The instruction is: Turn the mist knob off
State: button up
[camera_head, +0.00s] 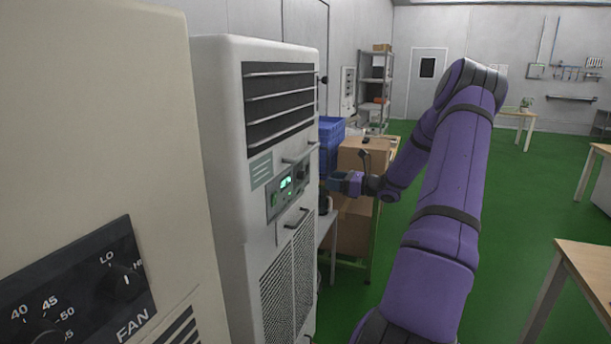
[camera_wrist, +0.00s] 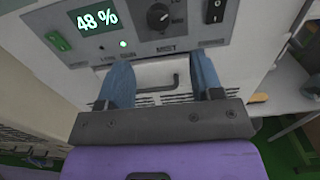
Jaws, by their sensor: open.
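The mist knob (camera_wrist: 158,17) is a round dark dial on the grey control panel (camera_wrist: 135,40) of a white upright unit (camera_head: 222,130), above the word MIST. Its pointer setting is too small to tell. Left of it a green display (camera_wrist: 97,18) reads 48 %. My gripper (camera_wrist: 160,68) is open and empty, its two blue fingers apart, and in the picture the knob lies above the fingertips. In the head view my gripper (camera_head: 334,184) is just right of the panel, apart from it as far as I can tell.
A black rocker switch (camera_wrist: 214,12) is right of the knob, and a dark handle (camera_wrist: 157,83) is below the panel. A beige unit with a FAN dial (camera_head: 125,280) stands at the near left. A blue crate (camera_head: 330,132) and cardboard boxes (camera_head: 352,225) are behind my gripper.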

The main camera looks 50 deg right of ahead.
aim_at(301, 175)
jog(key=x, duration=1)
jog(key=c, duration=0.9)
